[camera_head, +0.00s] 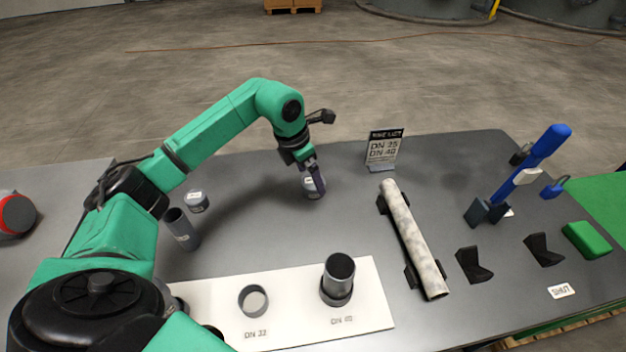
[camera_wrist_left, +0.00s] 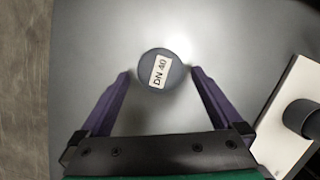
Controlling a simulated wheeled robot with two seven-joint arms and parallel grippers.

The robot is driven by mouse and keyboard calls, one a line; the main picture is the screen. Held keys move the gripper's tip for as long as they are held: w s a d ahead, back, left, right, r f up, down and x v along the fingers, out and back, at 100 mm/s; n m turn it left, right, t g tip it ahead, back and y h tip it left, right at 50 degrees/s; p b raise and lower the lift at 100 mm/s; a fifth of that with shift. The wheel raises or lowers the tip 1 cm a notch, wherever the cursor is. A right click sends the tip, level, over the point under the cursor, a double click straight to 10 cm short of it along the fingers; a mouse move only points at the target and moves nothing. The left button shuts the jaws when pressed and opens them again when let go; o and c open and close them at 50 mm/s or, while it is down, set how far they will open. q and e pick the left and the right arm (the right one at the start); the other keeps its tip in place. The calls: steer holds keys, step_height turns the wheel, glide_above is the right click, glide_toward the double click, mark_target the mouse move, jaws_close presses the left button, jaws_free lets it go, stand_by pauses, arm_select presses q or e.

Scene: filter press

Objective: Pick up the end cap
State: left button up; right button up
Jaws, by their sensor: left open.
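An end cap (camera_head: 312,192) stands on the grey table under my left gripper. In the left wrist view the cap (camera_wrist_left: 165,70) is round and grey, with a white label reading DN 40. My left gripper (camera_head: 317,178) points down over the cap in the head view. In the left wrist view its purple fingers (camera_wrist_left: 160,75) are open, one on each side of the cap, with gaps between. A second small grey cap (camera_head: 196,201) with a label stands further left on the table. My right gripper is not in view.
A white board (camera_head: 300,312) marked DN 32 and DN 40 holds a ring (camera_head: 253,300) and an upright pipe piece (camera_head: 338,279). A grey tube (camera_head: 181,229) stands at left. A long pipe (camera_head: 413,238), a sign (camera_head: 384,148) and a blue-handled tool (camera_head: 530,162) are to the right.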

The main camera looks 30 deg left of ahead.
arm_select(q)
steer(key=shift+x, duration=1.05)
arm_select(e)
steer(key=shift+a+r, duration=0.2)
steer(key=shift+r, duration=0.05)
arm_select(q)
steer(key=c, duration=1.4)
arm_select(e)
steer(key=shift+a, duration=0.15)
arm_select(q)
steer(key=shift+r, duration=0.1)
